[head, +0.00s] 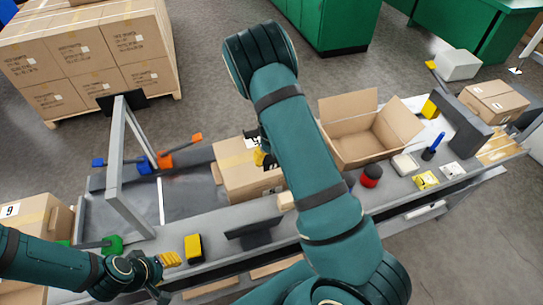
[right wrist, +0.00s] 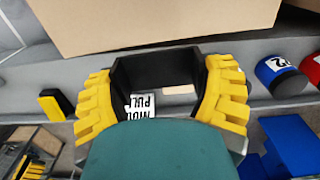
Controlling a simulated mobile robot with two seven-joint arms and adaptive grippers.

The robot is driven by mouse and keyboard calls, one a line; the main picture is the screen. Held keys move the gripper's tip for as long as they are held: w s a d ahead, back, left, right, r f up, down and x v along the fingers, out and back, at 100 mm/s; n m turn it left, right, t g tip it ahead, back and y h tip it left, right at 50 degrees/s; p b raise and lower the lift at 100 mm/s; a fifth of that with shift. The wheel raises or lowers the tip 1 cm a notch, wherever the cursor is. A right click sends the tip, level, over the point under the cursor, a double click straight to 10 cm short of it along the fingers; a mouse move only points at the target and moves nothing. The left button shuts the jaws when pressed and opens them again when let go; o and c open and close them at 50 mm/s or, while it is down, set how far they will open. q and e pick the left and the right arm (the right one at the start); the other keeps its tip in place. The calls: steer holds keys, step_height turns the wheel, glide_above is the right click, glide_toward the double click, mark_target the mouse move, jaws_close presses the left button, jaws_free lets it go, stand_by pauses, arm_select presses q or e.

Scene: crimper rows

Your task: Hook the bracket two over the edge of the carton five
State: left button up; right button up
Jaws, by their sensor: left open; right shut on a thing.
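My right gripper (head: 262,157) is mostly hidden behind my own forearm in the head view. In the right wrist view its yellow fingers (right wrist: 165,95) close around a black, angular piece (right wrist: 150,70), which looks like bracket two; I cannot read its number. A brown closed carton (head: 235,178) stands by this gripper and fills the top of the right wrist view (right wrist: 150,22). Its labels are partly covered, so I cannot confirm it is carton five. I cannot tell whether the bracket touches it. My left gripper (head: 168,260) is open and empty at the lower left.
An open carton (head: 365,140), a red-and-black cylinder (head: 371,176) and small yellow items (head: 426,180) stand on the bench to the right. A grey upright frame (head: 118,155), a yellow-and-black block (head: 193,247) and a black panel (head: 250,233) are to the left.

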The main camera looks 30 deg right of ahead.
mark_target(271, 175)
steer(key=shift+f+b, duration=2.35)
steer(key=shift+f, duration=2.1)
steer(key=o, duration=1.1)
step_height(271, 175, up, 12)
steer(key=shift+f, duration=0.1)
